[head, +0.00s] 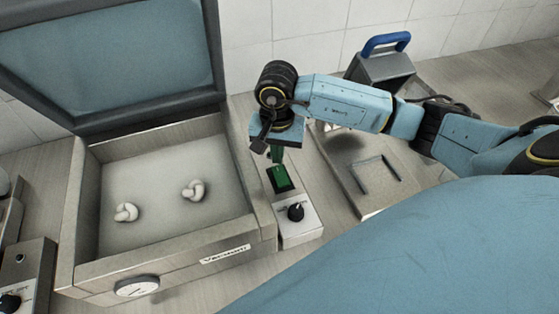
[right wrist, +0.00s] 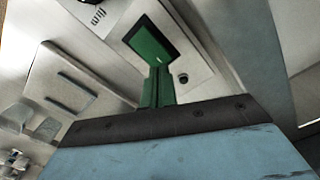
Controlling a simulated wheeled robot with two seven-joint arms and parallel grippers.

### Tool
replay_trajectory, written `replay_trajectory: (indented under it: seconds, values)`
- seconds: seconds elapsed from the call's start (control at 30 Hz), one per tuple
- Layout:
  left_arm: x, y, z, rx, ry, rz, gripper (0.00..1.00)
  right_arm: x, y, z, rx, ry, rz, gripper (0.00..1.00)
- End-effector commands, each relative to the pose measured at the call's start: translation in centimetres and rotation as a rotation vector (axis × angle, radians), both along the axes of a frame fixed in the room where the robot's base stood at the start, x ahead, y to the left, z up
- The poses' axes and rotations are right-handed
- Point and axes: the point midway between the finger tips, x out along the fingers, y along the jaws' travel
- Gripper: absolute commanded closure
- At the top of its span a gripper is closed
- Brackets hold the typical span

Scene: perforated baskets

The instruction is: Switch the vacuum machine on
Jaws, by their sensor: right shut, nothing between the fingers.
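The vacuum machine (head: 240,249) stands at the left of the head view with its lid (head: 115,55) raised. A small control box beside it carries a green switch (head: 281,178) and a black knob (head: 295,211). My right gripper (head: 277,157) points down over this box with its green fingers shut and empty. The fingertips are at the far edge of the switch; I cannot tell whether they touch it. In the right wrist view the shut fingers (right wrist: 158,88) overlap the near end of the green switch (right wrist: 150,42). My left gripper is not in view.
Two pale knotted pieces (head: 194,190) lie in the machine's chamber. A metal device with a blue handle (head: 385,42) stands behind my right arm. Another box with a black knob (head: 10,303) is at the left edge. A tiled wall (head: 310,35) closes the back.

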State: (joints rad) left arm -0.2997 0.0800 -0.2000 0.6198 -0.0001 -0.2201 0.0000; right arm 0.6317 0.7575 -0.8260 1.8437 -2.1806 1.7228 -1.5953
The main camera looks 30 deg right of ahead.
Motion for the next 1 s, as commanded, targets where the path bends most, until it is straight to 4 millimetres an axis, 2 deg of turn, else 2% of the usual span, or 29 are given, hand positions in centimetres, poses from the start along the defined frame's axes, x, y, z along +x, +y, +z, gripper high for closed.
replay_trajectory:
  seconds: [0.5, 1.0]
  values:
    - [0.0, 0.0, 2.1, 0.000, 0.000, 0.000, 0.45, 0.0, 0.0, 4.2, -0.001, -0.001, 0.000, 1.00]
    - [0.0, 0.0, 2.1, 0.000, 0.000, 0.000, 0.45, 0.0, 0.0, 4.1, 0.000, 0.000, 0.000, 1.00]
